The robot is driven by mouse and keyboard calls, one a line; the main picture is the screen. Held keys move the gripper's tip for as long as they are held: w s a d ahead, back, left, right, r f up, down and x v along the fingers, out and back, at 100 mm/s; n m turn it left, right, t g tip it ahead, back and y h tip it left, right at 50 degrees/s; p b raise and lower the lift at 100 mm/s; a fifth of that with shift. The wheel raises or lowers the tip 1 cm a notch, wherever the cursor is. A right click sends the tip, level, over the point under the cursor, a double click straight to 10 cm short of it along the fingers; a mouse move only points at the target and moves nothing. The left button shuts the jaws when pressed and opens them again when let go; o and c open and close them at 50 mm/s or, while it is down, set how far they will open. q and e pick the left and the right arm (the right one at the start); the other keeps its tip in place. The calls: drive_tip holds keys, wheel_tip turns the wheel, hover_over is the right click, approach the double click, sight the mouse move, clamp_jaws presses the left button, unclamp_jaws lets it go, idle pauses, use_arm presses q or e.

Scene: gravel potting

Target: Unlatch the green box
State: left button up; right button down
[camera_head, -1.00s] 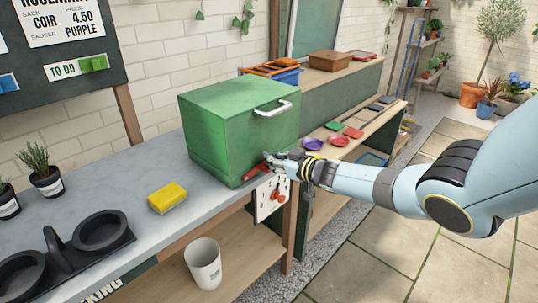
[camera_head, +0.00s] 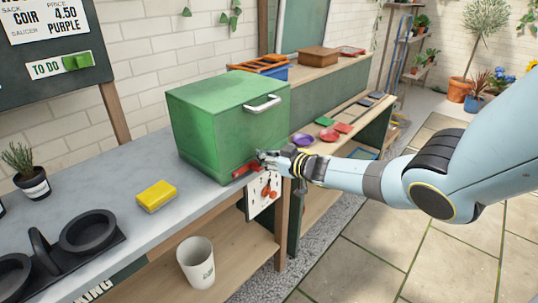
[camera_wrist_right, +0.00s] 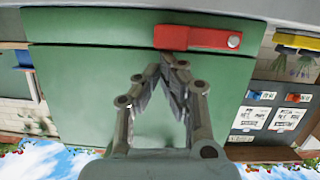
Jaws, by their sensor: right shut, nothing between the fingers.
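The green box (camera_head: 208,133) stands on the grey bench top, with a pale bar handle (camera_head: 262,104) near the top of its front. A red latch bar (camera_head: 241,171) lies across the lower front of the box. In the right wrist view, which looks upside down, the red latch (camera_wrist_right: 190,38) lies level along the top of the picture with a round pivot at its right end. My right gripper (camera_head: 262,157) is at the latch's side of the box front. In the wrist view its fingertips (camera_wrist_right: 168,62) are together and empty, just short of the latch; contact is unclear. My left gripper is out of view.
A yellow sponge (camera_head: 157,195) and a black tray of round holders (camera_head: 90,232) sit on the bench left of the box. A pegboard (camera_head: 257,200) with red tools hangs below the bench edge. A white bucket (camera_head: 196,262) stands on the lower shelf.

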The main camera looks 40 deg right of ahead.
wheel_tip(320, 180, up, 5)
drive_tip(key=p, duration=0.5)
drive_tip(key=f+p+v, duration=0.1)
drive_tip(key=v, duration=0.8)
drive_tip(key=shift+s, duration=0.55)
drive_tip(key=shift+d, duration=0.1)
drive_tip(key=s+a+f+m+g+h+b, duration=0.15)
drive_tip(key=s+a+f+b, duration=0.35)
drive_tip(key=f, duration=0.6)
drive_tip(key=s+a+f+m+g+b, duration=0.1)
drive_tip(key=s+f+g+b, duration=0.1)
drive_tip(key=s+f, duration=0.7)
drive_tip(key=s+a+f+m+g+b, duration=0.15)
drive_tip(key=s+f+b, duration=0.3)
drive_tip(key=f, duration=0.75)
drive_tip(key=s+a+f+n+g+b, duration=0.1)
drive_tip(key=s+a+f+g, duration=0.2)
drive_tip(key=s, duration=0.6)
drive_tip(key=s+a+f+g+b, duration=0.1)
drive_tip(key=s+a+f+g, duration=0.2)
drive_tip(key=s+f, duration=0.4)
drive_tip(key=s+a+f+n+g+b, duration=0.1)
drive_tip(key=s+a+f+g, duration=0.2)
drive_tip(key=s+f, duration=0.3)
drive_tip(key=s+a, duration=0.1)
drive_tip(key=s, duration=0.4)
drive_tip(key=shift+s+n, duration=0.25)
drive_tip(key=shift+n, duration=0.05)
